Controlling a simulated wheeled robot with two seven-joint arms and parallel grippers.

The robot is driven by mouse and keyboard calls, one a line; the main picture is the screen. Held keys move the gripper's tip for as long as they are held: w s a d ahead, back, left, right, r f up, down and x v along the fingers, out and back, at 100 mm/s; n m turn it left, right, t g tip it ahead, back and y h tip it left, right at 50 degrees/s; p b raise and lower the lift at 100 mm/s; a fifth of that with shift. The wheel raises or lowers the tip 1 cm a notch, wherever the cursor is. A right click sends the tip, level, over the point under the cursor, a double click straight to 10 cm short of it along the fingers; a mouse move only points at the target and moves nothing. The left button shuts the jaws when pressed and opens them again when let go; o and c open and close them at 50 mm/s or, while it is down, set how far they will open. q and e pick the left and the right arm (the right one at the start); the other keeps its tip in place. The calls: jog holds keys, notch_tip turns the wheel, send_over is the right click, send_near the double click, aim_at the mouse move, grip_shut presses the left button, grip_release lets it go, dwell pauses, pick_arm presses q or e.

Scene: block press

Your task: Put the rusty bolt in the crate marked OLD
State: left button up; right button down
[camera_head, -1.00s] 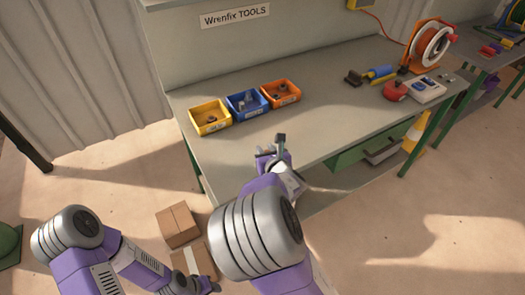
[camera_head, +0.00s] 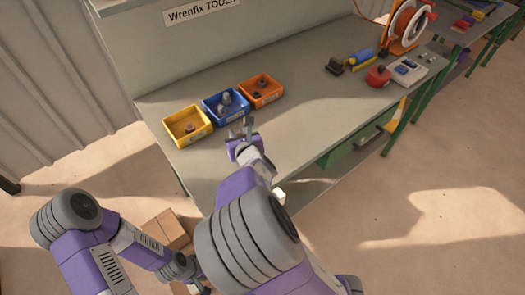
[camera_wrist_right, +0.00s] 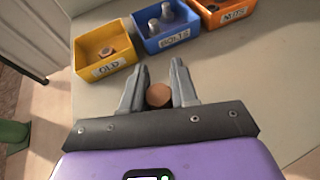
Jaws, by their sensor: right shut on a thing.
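My right gripper (camera_head: 248,125) is shut on the rusty bolt (camera_wrist_right: 158,95). In the right wrist view the bolt's round brown head shows between the two fingers (camera_wrist_right: 158,88); the rest of it is hidden. The yellow crate marked OLD (camera_wrist_right: 106,68) is ahead and to the left of the fingers. It holds a small rusty piece (camera_wrist_right: 106,52) and also shows in the head view (camera_head: 187,126). The gripper is in front of the blue crate, apart from the OLD crate. My left gripper (camera_head: 198,284) is low at the bottom, mostly hidden behind my right arm.
The blue BOLTS crate (camera_head: 226,104) holds grey bolts. The orange NUTS crate (camera_head: 261,91) holds dark nuts. A red round object (camera_head: 379,76), a blue-and-yellow tool (camera_head: 362,58) and a cable reel (camera_head: 407,25) are farther right. The middle of the bench (camera_head: 310,95) is clear.

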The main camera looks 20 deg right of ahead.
jog(key=f+b, duration=0.1)
jog(key=f, duration=0.1)
jog(key=a+f+b, duration=0.1)
jog(key=f, duration=0.1)
jog(key=a+f+b, duration=0.1)
jog(key=shift+s+a+f, duration=0.2)
jog(key=shift+s+f, duration=0.05)
jog(key=shift+f, duration=0.15)
jog(key=shift+f+b, duration=0.85)
jog(key=shift+f, duration=0.9)
jog(key=shift+f, duration=0.15)
jog(key=c, duration=0.9)
grip_release()
jog(key=shift+o, duration=0.2)
